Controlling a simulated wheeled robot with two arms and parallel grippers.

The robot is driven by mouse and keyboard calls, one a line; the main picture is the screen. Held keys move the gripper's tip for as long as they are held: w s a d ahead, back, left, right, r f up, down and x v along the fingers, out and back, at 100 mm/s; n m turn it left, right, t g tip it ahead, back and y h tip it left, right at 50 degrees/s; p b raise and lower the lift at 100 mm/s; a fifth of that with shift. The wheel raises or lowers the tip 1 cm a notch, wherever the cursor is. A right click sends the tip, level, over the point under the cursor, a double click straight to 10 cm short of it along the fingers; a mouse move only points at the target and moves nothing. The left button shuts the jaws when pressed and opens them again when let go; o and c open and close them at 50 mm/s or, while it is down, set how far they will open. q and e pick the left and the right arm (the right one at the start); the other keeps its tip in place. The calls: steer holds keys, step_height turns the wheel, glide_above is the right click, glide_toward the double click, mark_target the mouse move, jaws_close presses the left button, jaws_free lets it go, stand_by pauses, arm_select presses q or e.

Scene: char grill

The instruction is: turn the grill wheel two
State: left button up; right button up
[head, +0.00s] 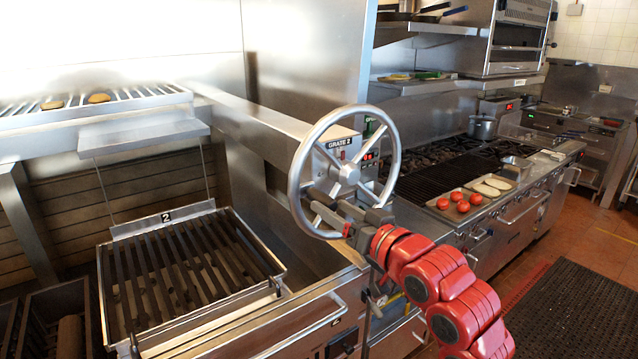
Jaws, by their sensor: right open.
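The grill wheel two (297,179) is a large silver handwheel with spokes, mounted by a box labelled "GRATE 2" (340,142). My right gripper (318,203) is at the lower part of the wheel, its fingers open around or beside a spoke near the rim; I cannot tell whether they touch it. My red right arm comes in from the lower right. The grate marked 2 (168,216) hangs from rods at the left, over the grill bed. My left gripper is not in view.
A steel shelf rack (150,91) with two browned buns or patties is at upper left. To the right, a range (520,212) holds a tray with several tomatoes (463,206). A black floor mat (575,310) lies at lower right.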

mark_target(319, 198)
steer(key=p+x, duration=0.1)
steer(key=x, duration=0.4)
steer(key=shift+a+r+p, duration=0.1)
steer(key=shift+a+p, duration=0.05)
steer(key=shift+p, duration=0.15)
steer(key=shift+w, duration=0.25)
jaws_close()
stand_by(0.9)
